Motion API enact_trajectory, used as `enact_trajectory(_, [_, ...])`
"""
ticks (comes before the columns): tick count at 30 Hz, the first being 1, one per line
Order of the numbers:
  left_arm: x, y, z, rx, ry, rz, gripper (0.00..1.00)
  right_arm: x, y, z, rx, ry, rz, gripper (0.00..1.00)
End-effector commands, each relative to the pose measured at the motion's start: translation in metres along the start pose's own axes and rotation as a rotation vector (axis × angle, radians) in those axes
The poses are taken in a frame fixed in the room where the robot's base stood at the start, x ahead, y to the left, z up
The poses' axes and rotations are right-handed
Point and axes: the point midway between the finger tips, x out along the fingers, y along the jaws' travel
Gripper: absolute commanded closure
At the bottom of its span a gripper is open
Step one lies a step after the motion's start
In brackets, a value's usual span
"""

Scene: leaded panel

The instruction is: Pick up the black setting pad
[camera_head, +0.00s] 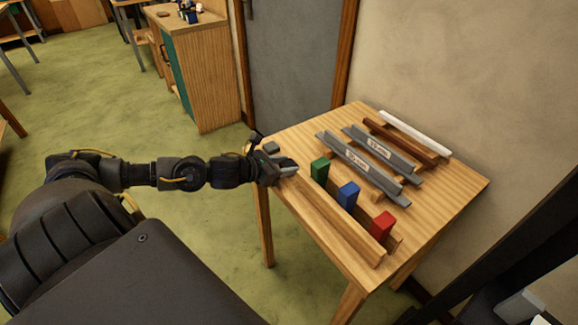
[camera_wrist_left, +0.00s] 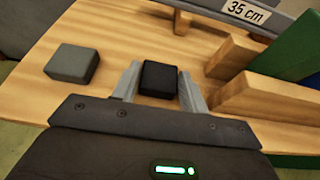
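The black setting pad (camera_wrist_left: 159,78) is a small dark block between the two fingers of my left gripper (camera_wrist_left: 160,82) in the left wrist view. The fingers stand on either side of it, with little or no gap; whether they press on it I cannot tell. In the head view my left gripper (camera_head: 287,167) is low over the table's left edge and the pad is hidden there. A similar grey pad (camera_wrist_left: 72,63) lies apart to the left of the fingers; it also shows in the head view (camera_head: 271,148). Pale parts at the lower right may be my right gripper (camera_head: 525,308).
The wooden table (camera_head: 440,215) holds a wooden strip (camera_head: 335,222), green (camera_head: 320,170), blue (camera_head: 348,195) and red (camera_head: 382,226) blocks, two grey labelled rails (camera_head: 357,163), a brown bar (camera_head: 400,140) and a white bar (camera_head: 414,130). The wood strips stand close to the right finger.

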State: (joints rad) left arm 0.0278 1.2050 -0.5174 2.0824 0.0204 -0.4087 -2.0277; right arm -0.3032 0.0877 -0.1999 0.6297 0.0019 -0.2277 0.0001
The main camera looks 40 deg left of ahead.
Motion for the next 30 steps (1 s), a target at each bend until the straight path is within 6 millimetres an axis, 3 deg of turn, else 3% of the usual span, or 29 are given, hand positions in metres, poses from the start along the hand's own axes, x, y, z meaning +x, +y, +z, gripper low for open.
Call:
enact_trajectory(1, [0.000,0.000,0.000,0.000,0.000,0.000,0.63,0.000,0.000,-0.001,0.000,0.001,0.000,0.67])
enact_trajectory(6, [0.000,0.000,0.000,0.000,0.000,0.000,0.83,0.000,0.000,-0.002,0.000,0.003,0.000,0.67])
enact_trajectory(14, [-0.001,0.000,0.002,0.001,-0.001,0.000,0.83,0.001,0.001,-0.002,0.000,0.003,0.001,0.67])
enact_trajectory(20, [-0.006,0.000,0.015,0.005,-0.004,-0.001,0.83,0.006,0.004,-0.002,-0.002,0.003,0.005,0.67])
enact_trajectory(23, [-0.015,-0.001,0.032,0.008,-0.003,-0.002,0.83,0.011,0.008,-0.002,-0.003,0.004,0.011,0.67])
enact_trajectory(30, [-0.063,-0.025,0.060,0.008,0.003,-0.001,0.83,0.016,0.015,-0.007,-0.005,0.014,0.021,0.67])
